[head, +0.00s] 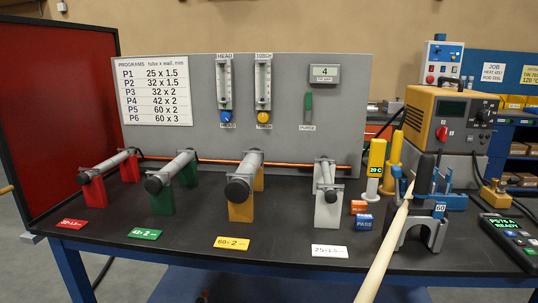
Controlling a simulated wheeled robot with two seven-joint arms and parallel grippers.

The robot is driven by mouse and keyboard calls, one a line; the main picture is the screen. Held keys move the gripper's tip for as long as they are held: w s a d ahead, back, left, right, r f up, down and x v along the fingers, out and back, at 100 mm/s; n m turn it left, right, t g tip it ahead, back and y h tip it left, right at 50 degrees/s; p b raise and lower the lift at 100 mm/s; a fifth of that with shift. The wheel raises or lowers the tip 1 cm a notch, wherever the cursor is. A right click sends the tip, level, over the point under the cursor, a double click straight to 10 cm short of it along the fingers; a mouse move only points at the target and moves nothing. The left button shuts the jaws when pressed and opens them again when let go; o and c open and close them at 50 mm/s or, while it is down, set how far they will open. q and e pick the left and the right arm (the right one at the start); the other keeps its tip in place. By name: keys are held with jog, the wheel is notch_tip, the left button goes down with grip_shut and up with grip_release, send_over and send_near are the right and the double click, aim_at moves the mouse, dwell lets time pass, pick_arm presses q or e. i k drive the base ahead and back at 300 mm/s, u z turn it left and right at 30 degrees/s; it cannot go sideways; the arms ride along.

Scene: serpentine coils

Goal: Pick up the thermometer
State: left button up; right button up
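The thermometer (376,158) appears to be the upright yellow device reading "29 C", right of the centre of the bench. Its lower part sits on a pale stand (371,190). A second yellow upright piece stands close behind it on the right. Neither of my grippers shows in the head view, so I see nothing held.
A pale wooden rod (385,252) slants up from the bottom edge, right of the thermometer. Orange and blue "PASS" blocks (364,221) lie in front of it. A blue clamp with a black cylinder (425,174) stands right. Tubes on coloured stands (240,207) fill the left.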

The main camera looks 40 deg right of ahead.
aim_at(378, 147)
jog(key=u, duration=1.3)
jog(key=k, duration=1.3)
jog(key=z, duration=1.85)
jog(key=i, duration=0.4)
jog(key=z, duration=0.05)
